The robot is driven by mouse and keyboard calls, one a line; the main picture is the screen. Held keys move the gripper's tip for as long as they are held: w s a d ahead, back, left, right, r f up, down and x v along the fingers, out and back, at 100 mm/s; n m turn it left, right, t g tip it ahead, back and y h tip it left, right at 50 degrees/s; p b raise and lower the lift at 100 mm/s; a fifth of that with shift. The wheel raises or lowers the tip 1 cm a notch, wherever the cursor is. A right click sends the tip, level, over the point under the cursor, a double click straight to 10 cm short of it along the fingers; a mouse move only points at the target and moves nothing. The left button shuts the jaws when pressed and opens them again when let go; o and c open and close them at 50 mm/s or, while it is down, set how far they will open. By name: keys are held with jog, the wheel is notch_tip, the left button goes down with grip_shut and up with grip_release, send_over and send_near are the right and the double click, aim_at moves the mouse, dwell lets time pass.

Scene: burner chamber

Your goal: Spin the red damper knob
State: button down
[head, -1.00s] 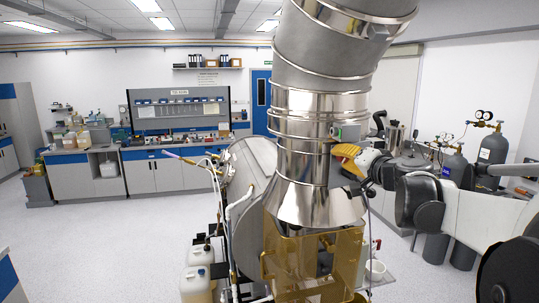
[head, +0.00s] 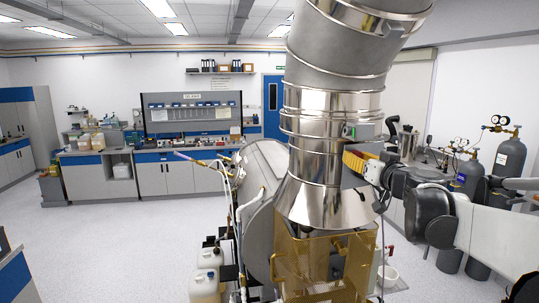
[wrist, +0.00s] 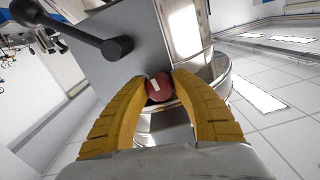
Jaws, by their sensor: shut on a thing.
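The red damper knob (wrist: 160,88) is round with a pale mark on its face. It shows in the wrist view between the two yellow fingers of my gripper (wrist: 160,84), which are shut on it. In the head view my gripper (head: 352,160) is at the right side of the shiny metal duct (head: 305,165), beside a small grey box (head: 358,131). The knob itself is hidden in the head view. In the wrist view a grey box face (wrist: 122,72) lies behind the knob, with a black-ended lever (wrist: 115,48) at upper left.
A round metal chamber (head: 262,160) and a brass-coloured frame (head: 300,262) stand around the duct's foot. Gas cylinders (head: 508,158) stand at the right. White containers (head: 204,286) sit at lower left. The floor at the left (head: 100,250) is clear.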

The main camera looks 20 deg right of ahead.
jog(key=n+b, duration=0.1)
jog(key=n, duration=0.3)
jog(key=shift+f+t, duration=0.1)
jog(key=shift+t, duration=0.2)
jog(key=n+b, duration=0.1)
jog(key=n, duration=0.2)
jog(key=shift+n, duration=0.3)
jog(key=c, duration=0.8)
grip_release()
jog(key=v, duration=0.6)
jog(key=shift+p, duration=0.35)
